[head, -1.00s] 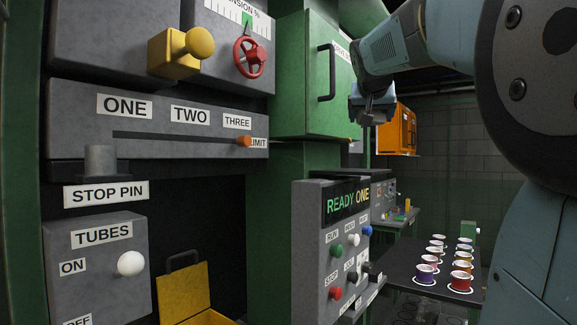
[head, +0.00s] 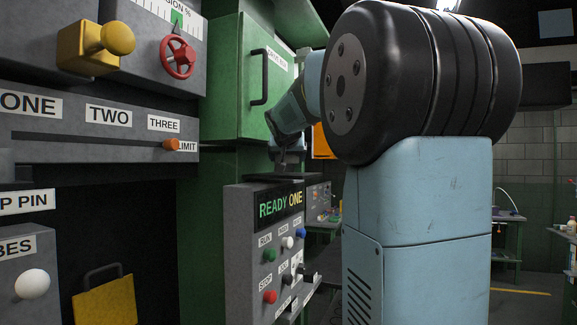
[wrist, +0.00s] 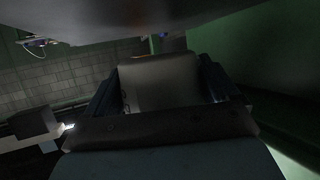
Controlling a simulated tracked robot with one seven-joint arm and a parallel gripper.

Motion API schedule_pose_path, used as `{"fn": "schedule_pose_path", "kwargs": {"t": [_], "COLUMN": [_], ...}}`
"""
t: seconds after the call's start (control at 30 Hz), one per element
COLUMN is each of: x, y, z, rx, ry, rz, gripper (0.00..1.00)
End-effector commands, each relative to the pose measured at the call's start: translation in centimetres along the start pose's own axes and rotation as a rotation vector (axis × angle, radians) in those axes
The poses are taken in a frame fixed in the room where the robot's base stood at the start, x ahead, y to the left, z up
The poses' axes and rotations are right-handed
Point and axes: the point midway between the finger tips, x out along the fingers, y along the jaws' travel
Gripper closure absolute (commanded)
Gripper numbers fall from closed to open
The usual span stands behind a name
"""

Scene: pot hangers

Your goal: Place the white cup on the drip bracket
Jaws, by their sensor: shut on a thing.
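My gripper (head: 287,163) is small and dark in the head view, low in front of the green cabinet and just above the top of the READY ONE panel. In the wrist view my gripper (wrist: 160,95) is shut on a pale grey, smooth, rounded thing, which looks like the white cup (wrist: 160,82). The cup is in shadow between the two fingers, and its rim and base cannot be made out. A dark flat ledge (head: 290,177) shows just below my gripper in the head view. I cannot tell whether it is the drip bracket or whether the cup touches it.
The grey machine (head: 110,135) with the red wheel (head: 177,57) fills the left. Open floor shows at far right.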

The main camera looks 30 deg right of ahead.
Motion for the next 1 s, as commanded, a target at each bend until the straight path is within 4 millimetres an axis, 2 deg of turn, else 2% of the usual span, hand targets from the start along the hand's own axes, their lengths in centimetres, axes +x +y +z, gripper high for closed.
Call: {"fn": "schedule_pose_path", "kwargs": {"t": [0.1,0.2,0.57,0.6,0.7,1.0], "x": [0.7,1.0,1.1,1.1,1.1,1.0], "y": [0.1,0.1,0.0,0.0,0.0,0.0], "z": [1.8,2.6,2.9,2.9,2.9,2.6], "rx": [-0.001,0.0,-0.001,-0.001,0.0,0.001], "ry": [-0.003,-0.001,0.0,0.0,0.0,0.0], "rz": [0.002,0.001,0.001,0.001,0.001,0.0], "gripper": [0.47,0.47,0.47,0.09,0.0,0.0]}}
